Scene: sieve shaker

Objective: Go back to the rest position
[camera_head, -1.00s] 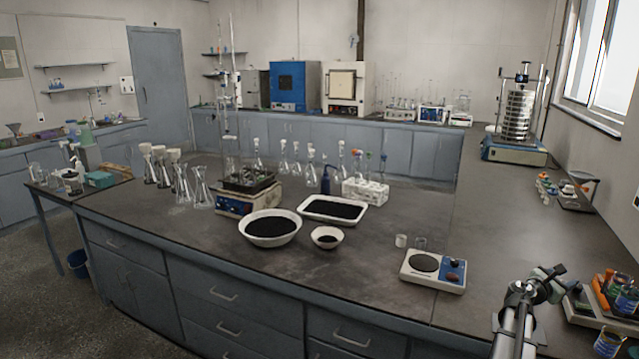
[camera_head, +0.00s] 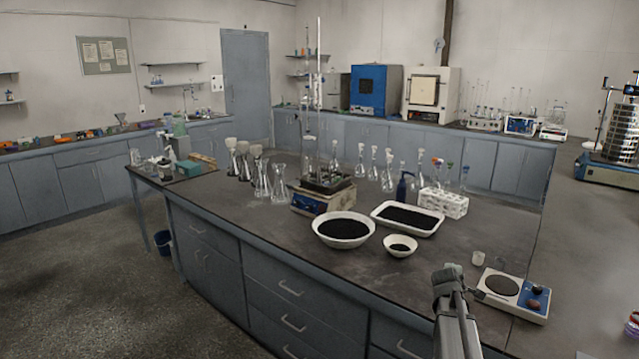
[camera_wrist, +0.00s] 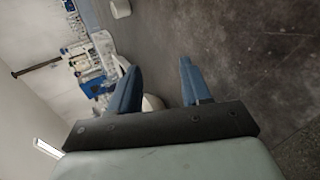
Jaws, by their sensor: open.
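My gripper (camera_wrist: 158,72) is open in the wrist view, with its two blue fingers apart and nothing between their tips. The wrist view is tilted: the grey bench or floor surface fills the right, and the far wall shows at the left. A white rounded thing (camera_wrist: 152,103) shows partly behind the fingers; I cannot tell which one. In the head view, my arm rises from the bottom right in front of the bench (camera_head: 330,245), and its fingers are not clearly seen. The sieve shaker (camera_head: 613,150), with its stacked metal sieves, is cut by the right edge.
Behind are a large bowl (camera_head: 344,231), a white tray (camera_head: 408,218) and several flasks. Open floor (camera_head: 110,290) lies at the left.

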